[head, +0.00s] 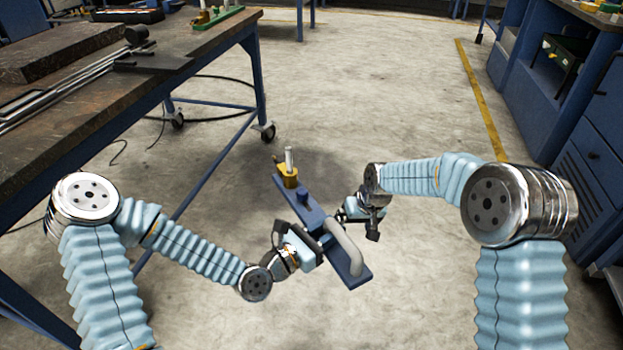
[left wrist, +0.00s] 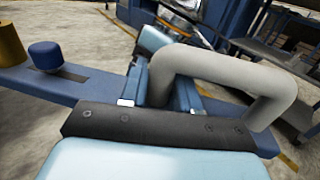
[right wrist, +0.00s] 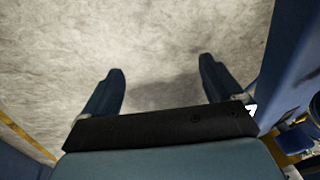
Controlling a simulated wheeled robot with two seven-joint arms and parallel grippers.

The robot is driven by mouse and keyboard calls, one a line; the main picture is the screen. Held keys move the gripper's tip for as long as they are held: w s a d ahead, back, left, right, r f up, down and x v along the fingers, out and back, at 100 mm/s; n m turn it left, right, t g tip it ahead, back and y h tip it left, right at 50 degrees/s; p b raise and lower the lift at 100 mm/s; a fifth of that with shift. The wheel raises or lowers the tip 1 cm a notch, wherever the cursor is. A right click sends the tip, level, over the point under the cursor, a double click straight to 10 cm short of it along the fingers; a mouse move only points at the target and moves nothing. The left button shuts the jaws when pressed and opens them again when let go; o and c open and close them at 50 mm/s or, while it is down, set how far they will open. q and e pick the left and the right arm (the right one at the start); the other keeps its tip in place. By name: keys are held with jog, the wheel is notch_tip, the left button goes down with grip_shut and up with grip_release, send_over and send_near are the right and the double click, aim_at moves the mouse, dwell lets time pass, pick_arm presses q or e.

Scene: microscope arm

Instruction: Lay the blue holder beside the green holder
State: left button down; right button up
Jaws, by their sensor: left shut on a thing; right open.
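The blue holder (head: 317,222) is a long blue bar with a gold block and pale peg at its far end, a blue knob, and a grey curved handle at its near end. It hangs over the floor, clear of the table. My left gripper (head: 318,240) is shut on it near the middle; the bar and handle also show in the left wrist view (left wrist: 60,84). My right gripper (head: 352,212) is just right of the bar, open, with only floor between its fingers in the right wrist view (right wrist: 160,92). The green holder (head: 217,22) lies on the table at the back, its near edge visible.
The dark-topped workbench (head: 165,45) fills the left side, with metal rods (head: 75,92) and a dark slab (head: 60,62) on it. Its blue wheeled legs stand on the floor. Blue cabinets (head: 580,110) line the right. The concrete floor between is clear.

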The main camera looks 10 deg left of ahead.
pick_arm(q)
jog(key=shift+r, duration=0.1)
pick_arm(e)
jog(key=w+a+r+n, duration=0.2)
jog(key=a+r, duration=0.3)
jog(key=r, duration=0.5)
jog(key=n+g+h, duration=0.2)
jog(key=h, duration=0.1)
send_near(311, 218)
notch_tip(311, 218, down, 9)
jog(key=shift+d+f, duration=0.15)
jog(key=shift+f, duration=0.05)
jog(key=shift+s, duration=0.15)
jog(key=c, duration=1.7)
pick_arm(q)
jog(key=c, duration=1)
grip_release()
pick_arm(e)
jog(key=shift+r, duration=0.15)
grip_shut()
pick_arm(q)
jog(key=shift+o, duration=1.3)
